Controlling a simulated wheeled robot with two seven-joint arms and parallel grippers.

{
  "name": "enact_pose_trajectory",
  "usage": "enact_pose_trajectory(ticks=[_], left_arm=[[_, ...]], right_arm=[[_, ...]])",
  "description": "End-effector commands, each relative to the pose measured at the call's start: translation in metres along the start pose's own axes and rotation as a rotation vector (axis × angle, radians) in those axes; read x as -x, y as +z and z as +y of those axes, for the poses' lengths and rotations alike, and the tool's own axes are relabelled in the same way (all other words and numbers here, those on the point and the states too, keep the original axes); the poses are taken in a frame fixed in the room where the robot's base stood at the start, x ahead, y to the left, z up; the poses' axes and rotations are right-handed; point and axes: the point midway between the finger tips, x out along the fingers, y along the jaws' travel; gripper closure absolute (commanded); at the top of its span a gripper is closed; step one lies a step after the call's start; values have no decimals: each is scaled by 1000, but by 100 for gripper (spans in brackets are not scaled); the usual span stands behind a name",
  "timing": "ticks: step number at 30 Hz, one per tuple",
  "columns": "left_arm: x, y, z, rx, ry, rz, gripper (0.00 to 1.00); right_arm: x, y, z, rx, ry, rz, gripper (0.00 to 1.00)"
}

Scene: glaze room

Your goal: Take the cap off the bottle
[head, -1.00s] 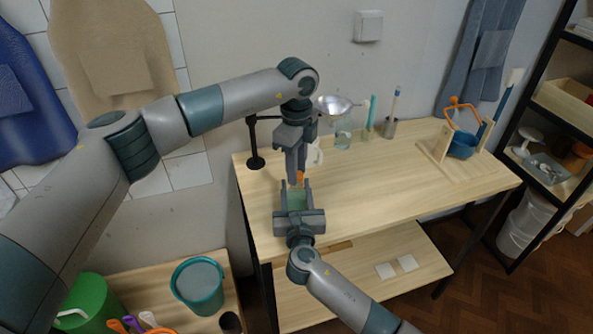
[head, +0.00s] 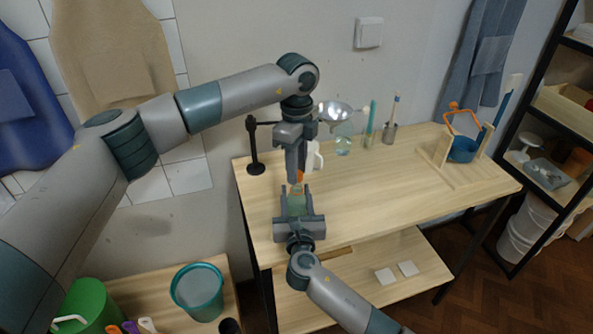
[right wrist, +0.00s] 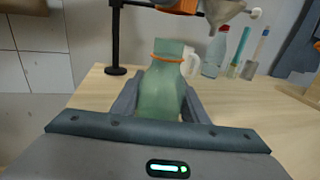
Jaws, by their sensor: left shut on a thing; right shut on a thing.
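A green see-through bottle (right wrist: 165,90) stands upright between the fingers of my right gripper (right wrist: 160,103), which is shut on its body. In the head view the bottle (head: 296,203) is mostly hidden by my right gripper (head: 295,198). An orange band circles the bottle's neck, and the green neck shows bare above it. My left gripper (head: 297,178) points down over the bottle, shut on the orange cap (head: 299,176). In the right wrist view the cap (right wrist: 183,6) is at the top edge, apart from the neck with a gap between.
A wooden frame with a blue bucket (head: 462,149) stands at the right. The middle of the table (head: 385,185) is clear.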

Motion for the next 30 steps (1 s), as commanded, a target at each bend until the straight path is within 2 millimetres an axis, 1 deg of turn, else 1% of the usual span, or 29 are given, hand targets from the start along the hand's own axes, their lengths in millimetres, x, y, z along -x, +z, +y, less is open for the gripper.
enact_pose_trajectory(ticks=[3, 8, 17, 18, 19, 20, 30], left_arm=[[14, 0, 0, 0, -1, -2, 100], [27, 0, 0, 0, -1, 0, 100], [30, 0, 0, 0, 0, 0, 100], [30, 0, 0, 0, 0, 0, 100], [30, 0, 0, 0, 0, 0, 100], [30, 0, 0, 0, 0, 0, 100], [29, 0, 0, 0, 1, 0, 100]], right_arm=[[0, 0, 0, 0, 0, 0, 100], [0, 0, 0, 0, 0, 0, 100], [0, 0, 0, 0, 0, 0, 100], [0, 0, 0, 0, 0, 0, 50], [0, 0, 0, 0, 0, 0, 43], [0, 0, 0, 0, 0, 0, 38], [1, 0, 0, 0, 0, 0, 38]])
